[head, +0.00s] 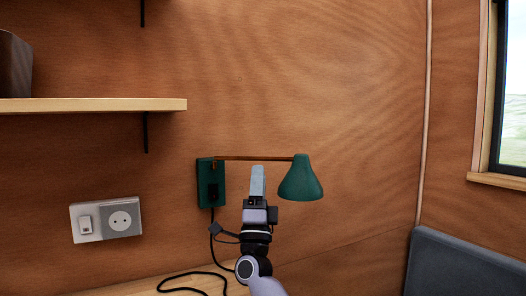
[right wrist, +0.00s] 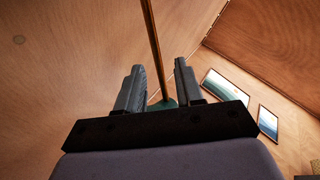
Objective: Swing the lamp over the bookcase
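The lamp has a dark green wall box, a thin brass arm (head: 250,158) and a green cone shade (head: 300,180), which hangs to the right of the box. My right gripper (head: 257,173) points up just below the brass arm, between the wall box and the shade. In the right wrist view the gripper (right wrist: 159,76) has its fingers apart. The brass arm (right wrist: 152,40) runs down the picture in line with the gap, and a bit of green shows low between the fingers. Contact cannot be told. My left gripper is out of view. No bookcase can be made out for certain.
A wooden shelf (head: 90,105) on black brackets holds a dark object (head: 14,66) at upper left. A socket and switch plate (head: 106,219) is on the wall. A black cable (head: 212,262) hangs from the lamp onto a wooden surface. A grey backrest (head: 465,266) and window are at right.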

